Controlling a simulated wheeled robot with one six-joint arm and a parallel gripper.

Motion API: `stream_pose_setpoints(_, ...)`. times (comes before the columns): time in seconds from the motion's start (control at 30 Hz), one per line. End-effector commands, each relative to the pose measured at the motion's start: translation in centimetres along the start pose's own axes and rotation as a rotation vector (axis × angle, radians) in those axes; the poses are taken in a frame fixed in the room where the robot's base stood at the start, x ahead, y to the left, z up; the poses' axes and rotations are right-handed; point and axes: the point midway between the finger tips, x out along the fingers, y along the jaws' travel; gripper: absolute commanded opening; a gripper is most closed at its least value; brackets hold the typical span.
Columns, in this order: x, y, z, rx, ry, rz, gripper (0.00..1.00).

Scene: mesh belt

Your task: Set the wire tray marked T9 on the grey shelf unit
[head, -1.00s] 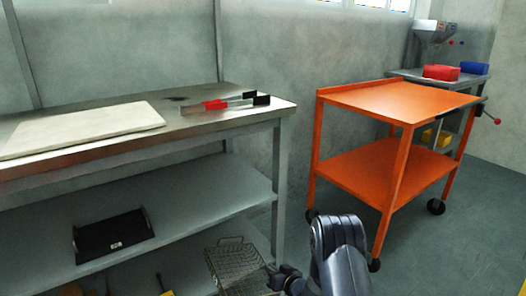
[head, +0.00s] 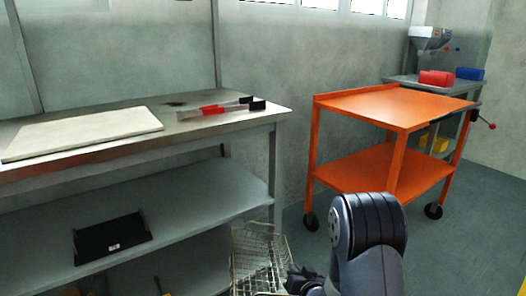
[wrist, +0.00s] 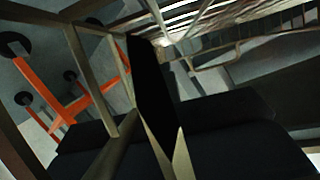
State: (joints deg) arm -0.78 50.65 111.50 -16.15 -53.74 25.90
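The wire tray (head: 258,264) is a metal mesh basket low in the middle of the head view, in front of the right end of a grey bench. No T9 mark is legible on it. My gripper (head: 298,281) is at the tray's right side and appears shut on it. The wrist view shows dark gripper parts (wrist: 150,90) close against the tray's metal bars (wrist: 98,70); the exact contact is hard to see. The grey metal bench with shelves below (head: 185,214) stands at left; I cannot tell whether it is the named shelf unit.
A black tray with a white label (head: 112,238) lies on the bench's lower shelf, with bare room to its right. A pale board (head: 85,134) and red-handled tools (head: 225,107) lie on the bench top. An orange cart (head: 390,105) stands at right, its surfaces empty.

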Motion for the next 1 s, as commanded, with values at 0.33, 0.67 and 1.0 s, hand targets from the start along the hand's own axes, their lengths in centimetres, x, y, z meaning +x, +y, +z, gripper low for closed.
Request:
stream_pose_setpoints(0.33,-9.4,1.7,-2.8,0.064,0.062,0.196,0.0)
stream_pose_setpoints(0.67,-12.2,0.9,-6.0,0.074,0.067,0.231,0.0)
stream_pose_setpoints(1.0,-13.9,-0.8,-10.2,0.074,0.065,0.23,0.0)
